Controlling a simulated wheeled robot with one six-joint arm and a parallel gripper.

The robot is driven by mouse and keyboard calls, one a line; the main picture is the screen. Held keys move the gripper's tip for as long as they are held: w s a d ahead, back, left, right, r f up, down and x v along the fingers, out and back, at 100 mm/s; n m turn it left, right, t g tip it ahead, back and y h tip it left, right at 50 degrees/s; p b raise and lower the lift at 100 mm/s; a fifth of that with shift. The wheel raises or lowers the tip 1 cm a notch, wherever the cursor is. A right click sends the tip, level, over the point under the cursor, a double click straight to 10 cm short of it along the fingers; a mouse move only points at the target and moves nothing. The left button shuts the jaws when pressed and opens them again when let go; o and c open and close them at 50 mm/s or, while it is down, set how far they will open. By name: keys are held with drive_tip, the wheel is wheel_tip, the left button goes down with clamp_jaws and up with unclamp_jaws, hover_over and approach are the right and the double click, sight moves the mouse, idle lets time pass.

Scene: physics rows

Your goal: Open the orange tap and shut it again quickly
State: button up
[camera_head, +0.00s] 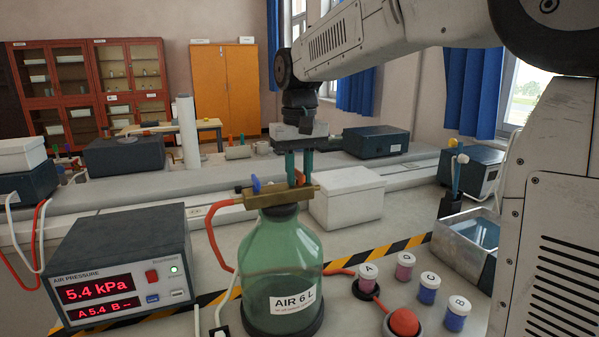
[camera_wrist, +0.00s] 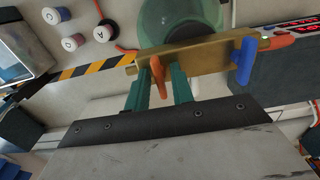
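The orange tap (camera_head: 300,179) is on the brass bar (camera_head: 262,198) across the top of the green AIR 6 L bottle (camera_head: 272,255). My gripper (camera_head: 298,169) reaches down from above, with its teal fingers on either side of the tap. In the wrist view the orange tap handle (camera_wrist: 157,77) stands between the fingers (camera_wrist: 159,70). Some gap shows on the right, so the gripper looks open around it. Whether the left finger touches the handle I cannot tell. The blue tap (camera_head: 256,184) is on the bar's left part, outside the fingers.
The air pressure meter (camera_head: 120,262) at left reads 5.4 kPa, with A 5.4 below. A red hose (camera_head: 213,222) runs to the bar's left end. A red dome button (camera_head: 403,322) and several labelled jars, such as jar A (camera_head: 367,279), stand at right. A white box (camera_head: 347,197) is behind.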

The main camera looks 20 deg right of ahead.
drive_tip(key=shift+r, duration=0.35)
drive_tip(key=shift+r, duration=0.3)
